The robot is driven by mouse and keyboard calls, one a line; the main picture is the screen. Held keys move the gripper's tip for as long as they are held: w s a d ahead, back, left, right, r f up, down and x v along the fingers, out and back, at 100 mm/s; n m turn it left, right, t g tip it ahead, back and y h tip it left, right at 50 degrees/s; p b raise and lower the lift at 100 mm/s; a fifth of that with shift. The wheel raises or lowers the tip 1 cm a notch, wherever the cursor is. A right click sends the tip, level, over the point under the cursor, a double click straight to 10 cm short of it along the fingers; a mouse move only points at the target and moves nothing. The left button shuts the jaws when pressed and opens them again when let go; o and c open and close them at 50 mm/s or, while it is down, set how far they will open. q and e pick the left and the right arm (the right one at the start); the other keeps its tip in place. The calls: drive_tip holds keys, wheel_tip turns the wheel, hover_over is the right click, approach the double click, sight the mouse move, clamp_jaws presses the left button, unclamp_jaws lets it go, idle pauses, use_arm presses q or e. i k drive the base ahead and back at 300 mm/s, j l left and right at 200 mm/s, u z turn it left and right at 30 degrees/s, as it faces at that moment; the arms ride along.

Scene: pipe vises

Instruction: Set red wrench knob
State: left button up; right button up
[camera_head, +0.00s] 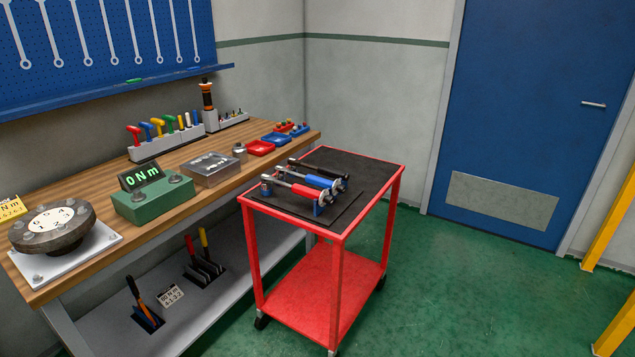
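A wrench with a red handle (306,191) lies on the dark top of the red cart (250,202), the nearest of three tools there. Its metal head is toward the left and a knob-like end (322,199) is toward the right. The knob's setting is too small to read. A blue-handled wrench (318,180) lies just behind it, and a black one (318,169) behind that. Neither of my grippers is in view.
A wooden workbench (215,190) stands left of the cart. It carries a round dial device (52,228), a green box reading "0 Nm" (152,200), a metal block (211,168) and small trays. Green floor (470,290) is clear to the right. A yellow frame stands far right.

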sight(328, 200)
drive_tip(key=i+l+u, duration=0.1)
drive_tip(key=i+l, duration=0.25)
drive_tip(key=l, duration=0.3)
drive_tip(key=i+l+u, duration=0.15)
drive_tip(key=i+l, duration=0.2)
drive_tip(key=l, duration=0.3)
drive_tip(key=i+l+u, duration=0.15)
drive_tip(key=l, duration=0.2)
drive_tip(key=i+l+u, duration=0.1)
drive_tip(key=l, duration=0.25)
drive_tip(key=i+l, duration=0.2)
drive_tip(key=l, duration=0.2)
drive_tip(key=u, duration=0.05)
